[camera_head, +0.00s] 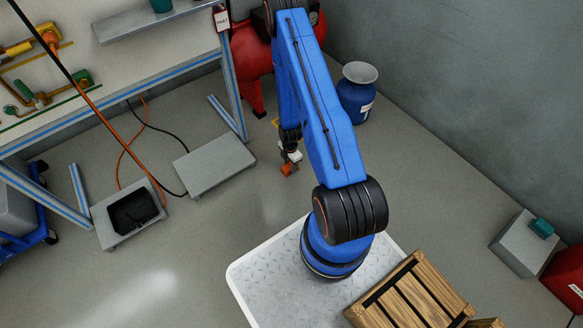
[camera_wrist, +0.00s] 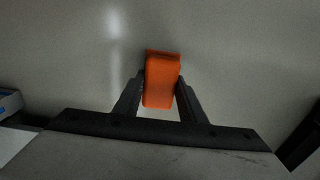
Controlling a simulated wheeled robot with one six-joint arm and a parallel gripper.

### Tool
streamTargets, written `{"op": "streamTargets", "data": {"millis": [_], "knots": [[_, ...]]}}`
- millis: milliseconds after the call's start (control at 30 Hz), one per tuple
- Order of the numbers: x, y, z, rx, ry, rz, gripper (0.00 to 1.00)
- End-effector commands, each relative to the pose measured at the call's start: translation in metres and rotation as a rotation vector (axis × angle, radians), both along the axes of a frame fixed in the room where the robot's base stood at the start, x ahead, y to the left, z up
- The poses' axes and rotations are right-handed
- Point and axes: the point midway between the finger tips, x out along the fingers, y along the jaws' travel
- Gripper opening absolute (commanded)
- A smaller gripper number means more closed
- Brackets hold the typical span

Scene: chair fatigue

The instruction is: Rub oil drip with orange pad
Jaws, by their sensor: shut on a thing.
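My gripper (camera_head: 290,162) hangs at the end of my blue arm, over the floor to the right of a grey block. It is shut on the orange pad (camera_wrist: 162,82), which sits between the two dark fingers in the wrist view. The pad also shows as a small orange patch in the head view (camera_head: 289,169). I cannot tell from the frames whether the pad touches the floor. I cannot make out the oil drip in either view.
A flat grey block (camera_head: 214,163) and a grey box with a black basin (camera_head: 134,212) stand on the floor by the blue-framed bench (camera_head: 110,85). A red machine (camera_head: 251,65) and a blue drum (camera_head: 357,95) stand behind. Wooden crates (camera_head: 411,294) lie at the front.

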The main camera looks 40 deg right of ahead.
Motion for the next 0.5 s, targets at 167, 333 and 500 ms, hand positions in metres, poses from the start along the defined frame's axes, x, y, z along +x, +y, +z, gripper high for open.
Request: {"op": "streamTargets", "data": {"millis": [167, 333, 500], "knots": [[0.012, 0.0, -0.001, -0.001, -0.003, 0.001, 0.15], [0.018, 0.0, -0.002, -0.001, -0.004, 0.002, 0.15], [0.024, 0.0, -0.002, -0.002, -0.007, 0.002, 0.15]]}}
